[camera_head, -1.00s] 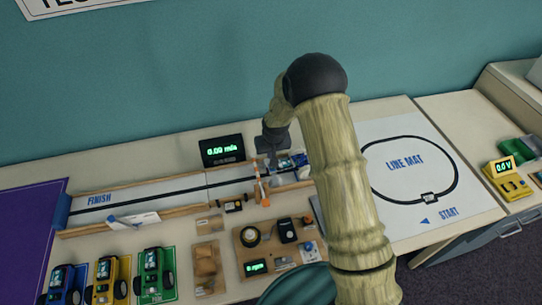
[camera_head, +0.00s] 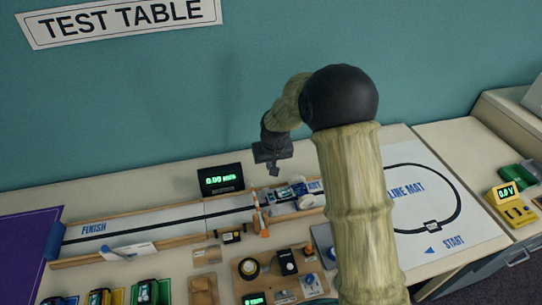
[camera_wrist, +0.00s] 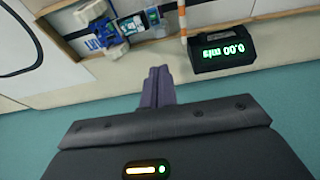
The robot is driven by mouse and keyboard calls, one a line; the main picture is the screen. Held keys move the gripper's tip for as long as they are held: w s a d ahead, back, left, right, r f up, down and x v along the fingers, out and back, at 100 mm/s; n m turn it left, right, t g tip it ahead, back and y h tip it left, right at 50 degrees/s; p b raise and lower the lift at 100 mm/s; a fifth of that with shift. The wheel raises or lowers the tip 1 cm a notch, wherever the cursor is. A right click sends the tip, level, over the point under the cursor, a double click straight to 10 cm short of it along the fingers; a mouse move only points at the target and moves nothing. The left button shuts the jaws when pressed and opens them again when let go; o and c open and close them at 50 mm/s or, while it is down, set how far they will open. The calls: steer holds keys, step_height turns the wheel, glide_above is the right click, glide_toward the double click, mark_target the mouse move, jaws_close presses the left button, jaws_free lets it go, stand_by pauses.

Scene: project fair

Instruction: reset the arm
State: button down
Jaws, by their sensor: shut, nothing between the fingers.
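My gripper (camera_head: 273,169) hangs in front of the teal wall, above the back edge of the test table (camera_head: 120,192), at the end of my bent arm. In the wrist view my gripper's fingers (camera_wrist: 157,84) are together with nothing between them. It is apart from the track and the things on it. A small blue and white car (camera_head: 301,190) stands on the track at its right end, below and right of my gripper; it also shows in the wrist view (camera_wrist: 100,22).
A speed display (camera_head: 221,180) reading 0.00 stands behind the wooden-edged track (camera_head: 160,223). An orange and white post (camera_head: 258,213) stands at the track. A line mat (camera_head: 440,215) lies right, partly behind my arm. Several toy cars line the front left.

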steer(key=shift+w+d, duration=0.1)
steer(key=shift+d, duration=0.05)
steer(key=s+d+r+m, duration=0.1)
steer(key=s+d+r, duration=0.2)
steer(key=s+d, duration=0.5)
steer(key=s+d+r+m+h, duration=0.1)
steer(key=s+d, duration=0.7)
steer(key=s, duration=0.9)
step_height(320, 180, up, 3)
steer(key=shift+d+f+m+g, duration=0.2)
steer(key=shift+d+m+g, duration=0.15)
steer(key=shift+m, duration=0.25)
steer(key=shift+w, duration=0.1)
steer(key=shift+a, duration=0.1)
